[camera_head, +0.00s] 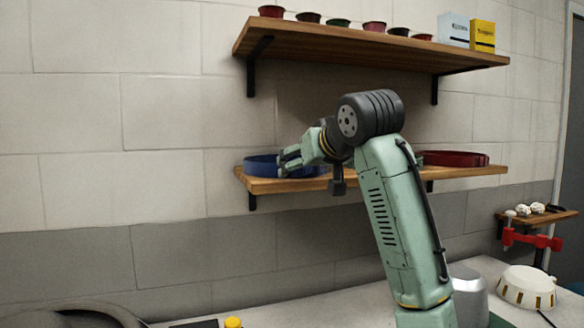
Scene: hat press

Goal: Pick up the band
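A blue round band (262,167) lies on the left part of the lower wooden shelf (290,185). A dark red round band (458,158) lies on the right part of the same shelf, partly hidden by my arm. My gripper (283,160) points left and is at the right part of the blue band, covering some of it. Its two fingers look spread, with a gap between the tips. I cannot tell whether they touch the blue band or stand around its wall.
The upper shelf (340,45) overhangs the lower one and carries several small coloured cups, a white box (453,30) and a yellow box (482,36). A white round object (526,288) and a red clamp-like part (532,240) are at the lower right.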

